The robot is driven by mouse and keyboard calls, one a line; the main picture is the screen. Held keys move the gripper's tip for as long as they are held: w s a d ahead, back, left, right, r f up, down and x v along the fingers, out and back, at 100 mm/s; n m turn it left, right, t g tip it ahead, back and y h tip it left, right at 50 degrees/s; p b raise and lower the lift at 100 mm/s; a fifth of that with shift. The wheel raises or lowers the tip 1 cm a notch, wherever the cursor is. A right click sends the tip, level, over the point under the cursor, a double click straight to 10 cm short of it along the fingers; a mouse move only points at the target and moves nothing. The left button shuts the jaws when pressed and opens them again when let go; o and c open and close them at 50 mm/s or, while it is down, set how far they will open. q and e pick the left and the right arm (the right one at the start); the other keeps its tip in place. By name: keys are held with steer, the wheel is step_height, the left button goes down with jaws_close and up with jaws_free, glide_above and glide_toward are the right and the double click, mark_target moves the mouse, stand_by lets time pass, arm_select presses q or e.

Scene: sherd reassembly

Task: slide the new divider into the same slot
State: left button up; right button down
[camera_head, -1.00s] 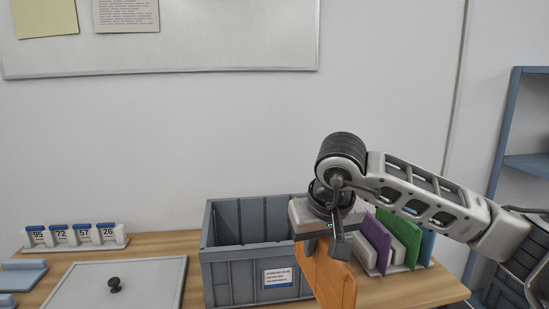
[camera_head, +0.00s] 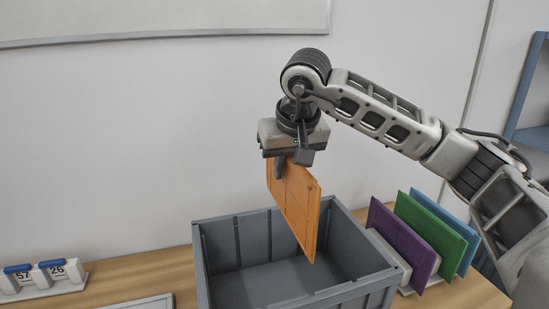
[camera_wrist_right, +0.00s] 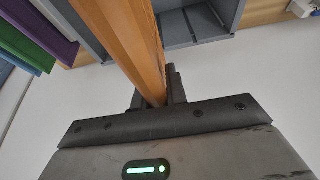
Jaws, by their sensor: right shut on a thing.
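My right gripper (camera_head: 292,160) is shut on the top edge of an orange divider (camera_head: 296,208). The divider hangs upright, seen at an angle, over the grey crate (camera_head: 220,243). Its lower corner overlaps the crate opening in the head view; I cannot tell whether it is below the rim. Vertical ribs that form slots show on the crate's inner walls. In the right wrist view the orange divider (camera_wrist_right: 132,45) runs from the jaws toward the crate (camera_wrist_right: 205,25), whose ribbed inside shows beside it. My left gripper is out of view.
Purple (camera_head: 402,240), green (camera_head: 430,232) and blue (camera_head: 447,228) dividers stand in a pale rack right of the crate. A number display (camera_head: 45,275) and the edge of a grey panel (camera_head: 150,302) lie to the left. A white board hangs on the wall behind.

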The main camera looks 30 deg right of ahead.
mark_target(287, 193)
steer(key=shift+s+f+b, duration=0.35)
steer(key=shift+f+b, duration=0.05)
steer(key=shift+f, duration=0.05)
steer(key=shift+f+b, duration=0.3)
steer(key=shift+f, duration=0.1)
step_height(287, 193, down, 3)
steer(key=shift+f+b, duration=0.1)
steer(key=shift+b, duration=1.15)
steer(key=shift+w+f, duration=0.1)
steer(key=shift+f, duration=0.15)
arm_select(q)
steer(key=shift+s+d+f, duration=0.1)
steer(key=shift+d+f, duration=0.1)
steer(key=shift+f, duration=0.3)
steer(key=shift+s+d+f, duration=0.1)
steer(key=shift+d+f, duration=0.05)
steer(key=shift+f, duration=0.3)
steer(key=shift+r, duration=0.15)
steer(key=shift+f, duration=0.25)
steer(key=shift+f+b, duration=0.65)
steer(key=shift+b, duration=0.45)
arm_select(e)
steer(key=shift+f, duration=1.25)
